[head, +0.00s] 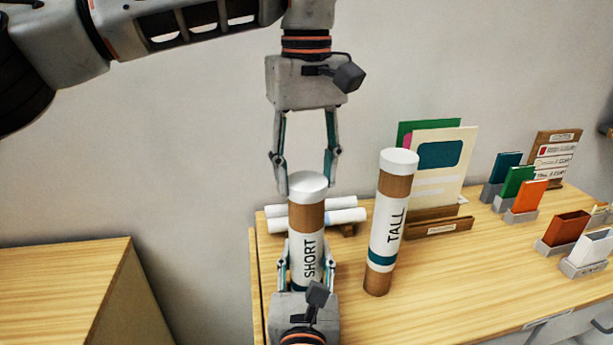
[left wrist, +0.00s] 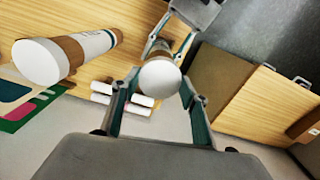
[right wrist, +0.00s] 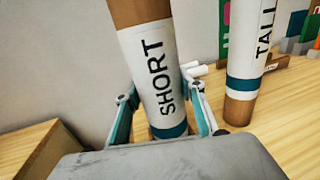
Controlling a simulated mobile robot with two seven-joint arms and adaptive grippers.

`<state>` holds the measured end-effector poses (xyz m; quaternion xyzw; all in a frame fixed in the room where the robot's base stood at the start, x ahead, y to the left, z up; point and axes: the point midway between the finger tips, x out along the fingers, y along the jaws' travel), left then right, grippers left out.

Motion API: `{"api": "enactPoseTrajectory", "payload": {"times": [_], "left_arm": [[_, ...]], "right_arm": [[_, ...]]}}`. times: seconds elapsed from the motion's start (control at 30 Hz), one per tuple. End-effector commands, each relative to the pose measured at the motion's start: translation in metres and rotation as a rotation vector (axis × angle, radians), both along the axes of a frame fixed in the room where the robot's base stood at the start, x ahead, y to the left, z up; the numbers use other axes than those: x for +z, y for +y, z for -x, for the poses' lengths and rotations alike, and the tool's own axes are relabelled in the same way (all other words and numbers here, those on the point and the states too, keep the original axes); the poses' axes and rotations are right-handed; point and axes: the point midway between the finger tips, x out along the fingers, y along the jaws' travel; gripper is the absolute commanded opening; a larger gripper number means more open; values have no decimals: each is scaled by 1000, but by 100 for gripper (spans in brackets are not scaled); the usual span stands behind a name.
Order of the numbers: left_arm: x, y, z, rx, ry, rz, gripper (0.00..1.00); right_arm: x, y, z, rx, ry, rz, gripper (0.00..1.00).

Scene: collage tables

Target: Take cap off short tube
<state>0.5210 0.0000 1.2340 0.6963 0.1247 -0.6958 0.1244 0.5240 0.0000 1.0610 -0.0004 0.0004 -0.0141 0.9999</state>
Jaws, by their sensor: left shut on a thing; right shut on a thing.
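The short tube (head: 306,240), brown with a white label reading SHORT, stands upright near the left end of the desk. Its white cap (head: 308,184) is on its top end. My left gripper (head: 309,186) comes from above and is shut on the cap, which shows between its fingers in the left wrist view (left wrist: 159,78). My right gripper (head: 308,275) is shut on the lower part of the tube, around the label in the right wrist view (right wrist: 165,110). The tall tube (head: 390,225), with a white cap, stands to the right, apart from both grippers.
White rolls (head: 345,216) lie on a rack behind the short tube. A card holder (head: 437,225) with cards stands behind the tall tube. Several small card boxes (head: 565,228) stand at the right. A wooden cabinet (head: 65,290) stands at the left. The desk's front middle (head: 450,290) is clear.

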Motion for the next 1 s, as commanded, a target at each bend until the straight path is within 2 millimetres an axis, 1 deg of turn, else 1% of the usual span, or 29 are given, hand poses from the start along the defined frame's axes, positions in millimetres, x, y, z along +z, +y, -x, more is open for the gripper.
{"api": "enactPoseTrajectory", "payload": {"times": [0.2, 0.57, 0.67, 0.9, 1.0], "left_arm": [[6, 0, 0, 0, 1, 1, 18], [8, 0, 0, 0, 0, 0, 18], [14, 0, 0, 0, -2, 0, 18], [42, 0, 0, 1, -3, 0, 18], [47, 0, 0, 1, 0, 0, 18]], "right_arm": [[0, 0, 0, 0, 0, 0, 0], [0, 0, 0, 0, 0, 0, 0], [0, 0, 0, 0, 0, 0, 0], [0, 0, 0, 0, 0, 0, 0], [0, 0, 0, 0, 0, 0, 0]]}}
